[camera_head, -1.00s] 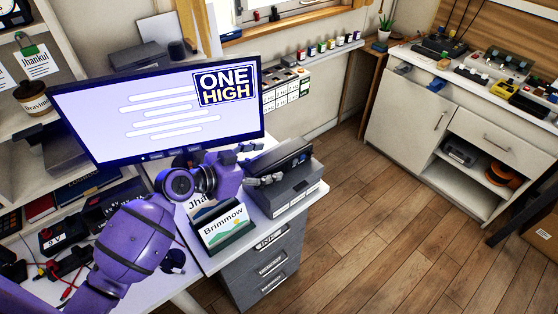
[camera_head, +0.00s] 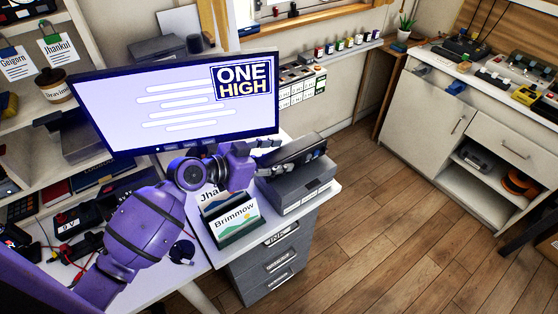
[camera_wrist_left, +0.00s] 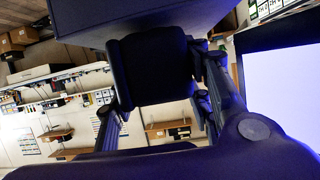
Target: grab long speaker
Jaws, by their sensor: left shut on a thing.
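The long speaker (camera_head: 298,151) is a dark, elongated block at the right side of the desk, over a grey box (camera_head: 300,188). My left gripper (camera_head: 270,145) reaches in from the left past the monitor and is shut on the speaker's near-left part. In the left wrist view, a dark block between the fingers looks like the speaker (camera_wrist_left: 152,65). The monitor and my purple arm hide part of the desk behind. Whether the speaker still touches the grey box I cannot tell. My right gripper is not in view.
The lit monitor (camera_head: 175,105) stands close behind my left arm. A card holder (camera_head: 236,222) marked Brimmow sits in front of the gripper, above grey drawers (camera_head: 275,265). The wooden floor (camera_head: 390,230) to the right is clear. A white cabinet (camera_head: 425,115) stands farther right.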

